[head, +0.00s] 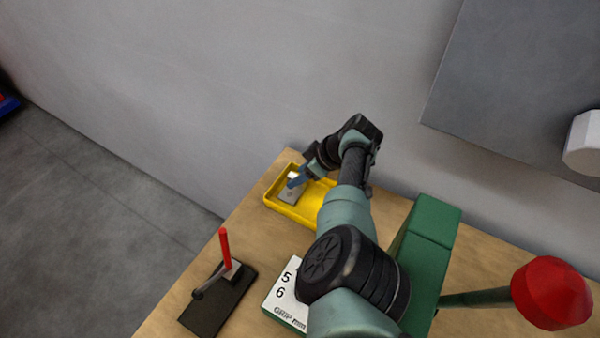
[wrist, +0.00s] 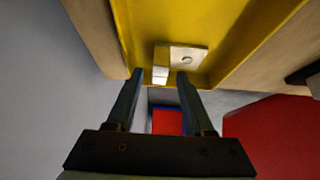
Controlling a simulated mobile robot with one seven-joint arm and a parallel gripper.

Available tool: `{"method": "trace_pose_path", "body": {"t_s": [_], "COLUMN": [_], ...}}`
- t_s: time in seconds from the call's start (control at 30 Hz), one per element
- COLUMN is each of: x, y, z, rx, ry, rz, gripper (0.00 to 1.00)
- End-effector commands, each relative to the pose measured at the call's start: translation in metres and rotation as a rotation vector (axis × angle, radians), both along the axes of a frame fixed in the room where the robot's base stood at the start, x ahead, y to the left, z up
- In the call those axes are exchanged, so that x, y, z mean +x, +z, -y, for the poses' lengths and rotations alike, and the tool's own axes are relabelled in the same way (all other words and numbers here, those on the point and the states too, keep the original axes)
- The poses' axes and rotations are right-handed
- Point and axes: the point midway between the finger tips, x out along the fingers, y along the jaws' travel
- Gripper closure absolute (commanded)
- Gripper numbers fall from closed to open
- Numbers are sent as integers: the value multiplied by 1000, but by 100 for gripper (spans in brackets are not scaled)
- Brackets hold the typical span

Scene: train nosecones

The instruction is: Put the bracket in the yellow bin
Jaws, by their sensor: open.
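The bracket (head: 288,197) is a small light-grey metal piece with a flat plate and an upright flange. It lies inside the yellow bin (head: 311,218), on the bin floor near its left end. In the wrist view the bracket (wrist: 190,57) shows a hole in its plate, and the bin (wrist: 222,18) surrounds it. My gripper (wrist: 159,74) is open, its two fingertips at either side of the bracket's flange. I cannot tell whether either finger touches it. In the head view my gripper (head: 296,181) reaches into the bin just above the bracket, partly covering it.
The bin stands on a wooden table (head: 252,213) close to the grey wall. A toggle clamp with a red handle (head: 225,248) on a dark base is at front left. A white card with numbers (head: 285,292) and a green box (head: 425,245) flank my arm. A red knob (head: 552,293) is at right.

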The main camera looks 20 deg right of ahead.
Motion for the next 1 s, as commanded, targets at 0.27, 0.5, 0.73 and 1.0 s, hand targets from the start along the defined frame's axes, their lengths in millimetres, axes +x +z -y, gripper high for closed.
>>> {"method": "trace_pose_path", "body": {"t_s": [0.27,0.5,0.73,1.0], "x": [-12,-24,-35,-44], "y": [32,58,82,98], "z": [12,24,35,43], "rx": [-1,-1,0,0], "ry": [-2,-2,-3,0], "rz": [-2,-2,-2,-2], "gripper": [47,47,47,47]}}
